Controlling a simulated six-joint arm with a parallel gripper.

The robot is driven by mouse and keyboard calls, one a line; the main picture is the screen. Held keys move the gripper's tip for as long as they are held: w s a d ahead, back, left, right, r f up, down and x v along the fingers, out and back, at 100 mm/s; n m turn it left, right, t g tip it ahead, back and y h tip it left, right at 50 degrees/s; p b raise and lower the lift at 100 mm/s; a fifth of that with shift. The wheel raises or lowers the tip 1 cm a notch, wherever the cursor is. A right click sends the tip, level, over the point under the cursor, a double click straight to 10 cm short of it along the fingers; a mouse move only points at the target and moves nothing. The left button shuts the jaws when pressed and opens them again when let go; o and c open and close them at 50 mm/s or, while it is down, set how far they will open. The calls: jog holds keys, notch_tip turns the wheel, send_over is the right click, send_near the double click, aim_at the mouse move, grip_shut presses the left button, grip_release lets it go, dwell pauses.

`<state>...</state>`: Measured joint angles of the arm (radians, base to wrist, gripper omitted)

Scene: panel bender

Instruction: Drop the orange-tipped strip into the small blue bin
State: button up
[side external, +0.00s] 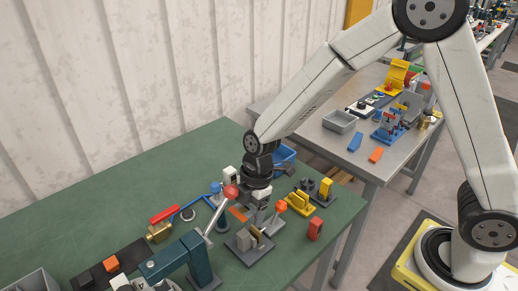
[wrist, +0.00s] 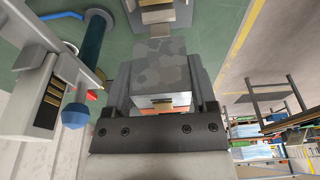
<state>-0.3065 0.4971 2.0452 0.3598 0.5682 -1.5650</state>
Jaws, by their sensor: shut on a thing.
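My gripper (side external: 258,203) is low over the green bench, among the small fixtures. In the wrist view, my gripper (wrist: 161,88) is shut on a mottled grey metal strip (wrist: 160,70), with an orange-red band showing near the palm. The strip reaches forward from between the fingers toward a stepped metal part. In the side view the strip is mostly hidden by the gripper and fixtures; I cannot tell whether it touches the fixture. The small blue bin (side external: 285,154) stands behind the gripper at the bench's back right, partly hidden by my arm.
A lever with a red ball (side external: 231,191) rises close left of my gripper. A grey block fixture (side external: 250,246) is in front. A yellow part (side external: 299,203) and a red block (side external: 315,229) stand to the right. The bench's back left is clear.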

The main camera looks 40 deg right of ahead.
jog(key=shift+d, duration=0.1)
jog(key=shift+w+d+r+m, duration=0.1)
jog(key=shift+w+d+m, duration=0.1)
jog(key=shift+d+m, duration=0.35)
jog(key=shift+w+d+m, duration=0.15)
jog(key=shift+d+m, duration=0.25)
jog(key=shift+m, duration=0.15)
jog(key=w+d+r+n, duration=0.1)
jog(key=w+d, duration=0.7)
jog(key=d, duration=0.5)
jog(key=w+d+n, duration=0.1)
jog(key=w+d, duration=0.7)
jog(key=d, duration=0.5)
jog(key=shift+w+d+r, duration=0.25)
jog(key=shift+w+r, duration=0.1)
jog(key=shift+w, duration=0.05)
jog(key=shift+f, duration=0.15)
jog(key=shift+f, duration=3.8)
jog(key=shift+f, duration=0.65)
